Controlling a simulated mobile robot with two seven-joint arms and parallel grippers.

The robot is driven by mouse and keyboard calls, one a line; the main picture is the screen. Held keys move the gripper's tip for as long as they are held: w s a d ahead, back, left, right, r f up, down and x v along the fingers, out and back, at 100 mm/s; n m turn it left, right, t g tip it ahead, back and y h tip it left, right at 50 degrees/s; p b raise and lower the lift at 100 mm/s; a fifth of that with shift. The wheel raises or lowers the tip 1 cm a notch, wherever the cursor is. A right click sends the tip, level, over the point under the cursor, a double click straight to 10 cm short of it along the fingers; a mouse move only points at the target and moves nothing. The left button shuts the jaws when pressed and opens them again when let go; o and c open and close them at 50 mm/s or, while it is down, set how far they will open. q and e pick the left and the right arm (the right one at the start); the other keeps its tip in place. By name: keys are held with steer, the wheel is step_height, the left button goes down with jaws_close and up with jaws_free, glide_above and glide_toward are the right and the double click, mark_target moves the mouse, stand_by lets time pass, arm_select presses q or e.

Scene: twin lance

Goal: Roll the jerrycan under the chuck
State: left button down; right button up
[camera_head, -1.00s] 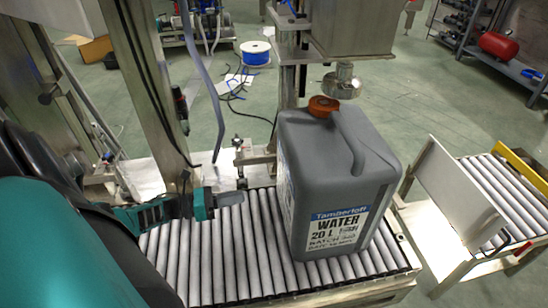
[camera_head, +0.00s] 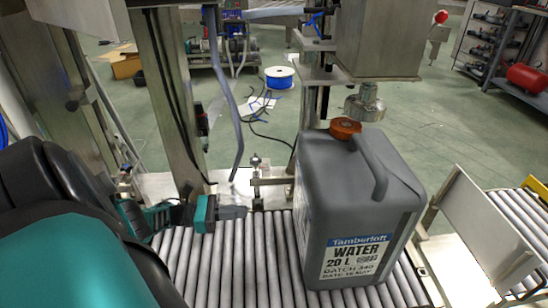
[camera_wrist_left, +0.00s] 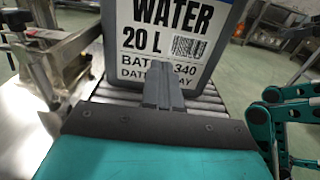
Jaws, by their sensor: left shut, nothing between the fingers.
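The grey jerrycan (camera_head: 335,205) stands upright on the roller conveyor (camera_head: 190,262), its "Tamberloft WATER 20 L" label facing me and its orange cap (camera_head: 345,128) on top. The metal chuck (camera_head: 365,103) hangs from the head above and behind the can, a little right of the cap in the picture. My left gripper (camera_head: 240,212) is shut and empty, low over the rollers, left of the can, with a gap between in the head view. In the left wrist view the shut fingers (camera_wrist_left: 163,92) point at the can's label (camera_wrist_left: 165,40). My right gripper is not identifiable in the head view.
A steel post (camera_head: 170,100) and hanging grey hose (camera_head: 225,90) rise behind my left gripper. A small clamp-like fixture (camera_head: 257,185) sits at the conveyor's back edge. A metal plate (camera_head: 490,230) stands at the right, before another roller section (camera_head: 515,215).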

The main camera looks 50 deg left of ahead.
mark_target(300, 208)
arm_select(q)
steer(key=shift+w+d, duration=0.15)
steer(key=shift+x, duration=6.75)
steer(key=shift+w, duration=0.15)
steer(key=shift+x, duration=2)
steer(key=shift+w+d, duration=0.2)
steer(key=shift+w+d+r, duration=0.1)
steer(key=shift+d, duration=0.05)
steer(key=shift+a, duration=0.2)
steer(key=shift+v, duration=1.1)
steer(key=shift+s+a, duration=0.15)
steer(key=shift+s, duration=0.15)
